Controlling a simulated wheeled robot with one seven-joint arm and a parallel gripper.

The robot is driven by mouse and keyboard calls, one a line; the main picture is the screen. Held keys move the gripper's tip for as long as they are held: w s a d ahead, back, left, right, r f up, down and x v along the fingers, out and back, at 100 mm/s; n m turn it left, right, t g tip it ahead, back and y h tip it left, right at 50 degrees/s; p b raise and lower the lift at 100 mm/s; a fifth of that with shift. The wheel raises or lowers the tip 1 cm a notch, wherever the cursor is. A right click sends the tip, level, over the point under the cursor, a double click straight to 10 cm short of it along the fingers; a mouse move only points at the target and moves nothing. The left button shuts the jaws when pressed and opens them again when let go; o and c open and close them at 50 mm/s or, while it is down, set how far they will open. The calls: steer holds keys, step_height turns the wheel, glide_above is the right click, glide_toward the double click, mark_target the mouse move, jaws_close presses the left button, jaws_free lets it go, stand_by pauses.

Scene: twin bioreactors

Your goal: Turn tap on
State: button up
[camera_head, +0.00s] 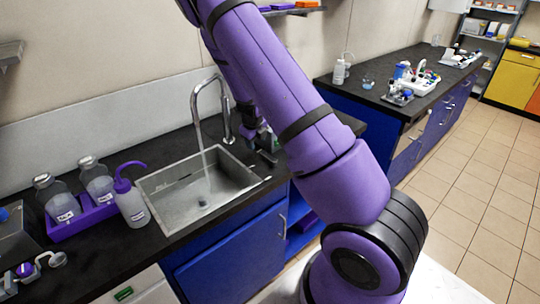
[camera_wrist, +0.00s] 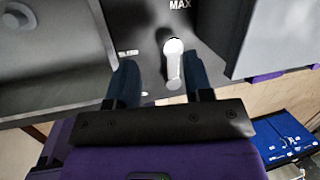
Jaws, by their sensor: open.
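The silver tap (camera_head: 198,105) arches over the metal sink (camera_head: 160,187) in the head view. A pale stream, which looks like running water (camera_head: 206,172), falls from its spout into the basin. My gripper (camera_head: 264,142) is just right of the tap's base, partly hidden by my purple arm. In the wrist view my gripper (camera_wrist: 160,80) is open, with two dark fingers apart. A bright lever-like handle (camera_wrist: 173,65) shows between them, nearer the right finger; I cannot tell whether they touch. "MAX" is printed on the dark surface beyond it.
Left of the sink stand a wash bottle (camera_head: 131,203) with a purple top and a purple tray (camera_head: 88,222) holding bottles. A blue cabinet (camera_head: 235,262) is below. A second bench (camera_head: 420,98) with lab items is at the right, beside open tiled floor.

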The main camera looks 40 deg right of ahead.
mark_target(270, 157)
steer(key=s+d+r+m+g+y, duration=0.1)
steer(key=s+d+r+g+y, duration=0.15)
steer(key=s+r, duration=0.25)
steer(key=f, duration=0.7)
steer(key=d+f, duration=0.1)
steer(key=f, duration=0.2)
steer(key=shift+w+f, duration=0.2)
steer(key=shift+f, duration=0.2)
steer(key=shift+a, duration=0.1)
jaws_close()
